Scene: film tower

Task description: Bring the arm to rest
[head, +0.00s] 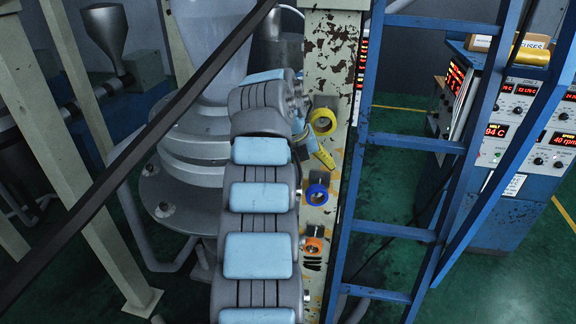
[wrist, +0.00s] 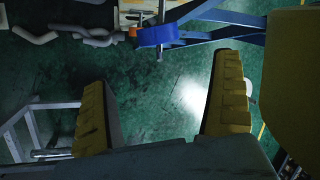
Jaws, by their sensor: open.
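My arm (head: 258,200), dark grey with pale blue pads, rises through the middle of the head view and bends over at its top. My gripper (wrist: 163,75) shows in the wrist view with two yellow ribbed fingers spread wide and nothing between them. In the head view a yellow finger of it shows beside the chipped cream post, partly hidden by the wrist. The gap between the fingers looks onto green floor.
A control cabinet (head: 520,190) is farther right. A dark diagonal bar (head: 130,155) crosses at left.

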